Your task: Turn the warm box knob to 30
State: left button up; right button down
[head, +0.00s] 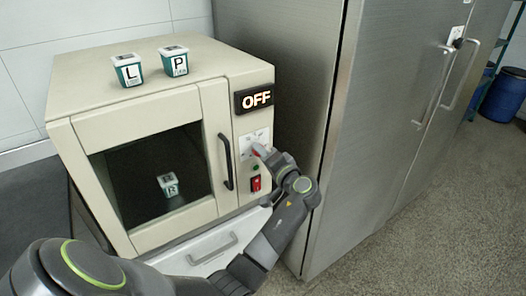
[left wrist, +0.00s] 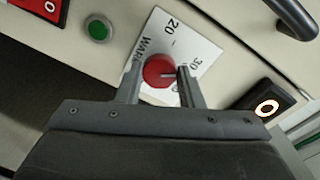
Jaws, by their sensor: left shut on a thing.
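The warm box (head: 150,112) is a cream cabinet with a dark window and a control panel at its right side. Its red knob (left wrist: 158,71) sits on a white dial plate (left wrist: 196,48) with the marks 20 and 30 and part of the word WARM readable. My left gripper (left wrist: 160,78) is shut on the knob, one finger on each side. The white line on the knob points right in the left wrist view, toward a finger that hides part of the dial. In the head view, my left gripper (head: 267,153) largely covers the knob. The display (head: 253,98) reads OFF.
A red switch (head: 256,184) and a green button (left wrist: 98,30) are beside the dial. The door handle (head: 226,161) is left of the panel. Tubs L (head: 128,71) and P (head: 174,61) stand on top; tub R (head: 168,185) is inside. A steel cabinet (head: 375,120) stands close at right.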

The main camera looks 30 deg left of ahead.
pick_arm(q)
jog(key=shift+m, duration=0.4)
pick_arm(e)
jog(key=shift+d+r, duration=0.2)
jog(key=shift+r, duration=0.1)
pick_arm(q)
jog(key=o, duration=1)
jog(key=shift+w, duration=0.1)
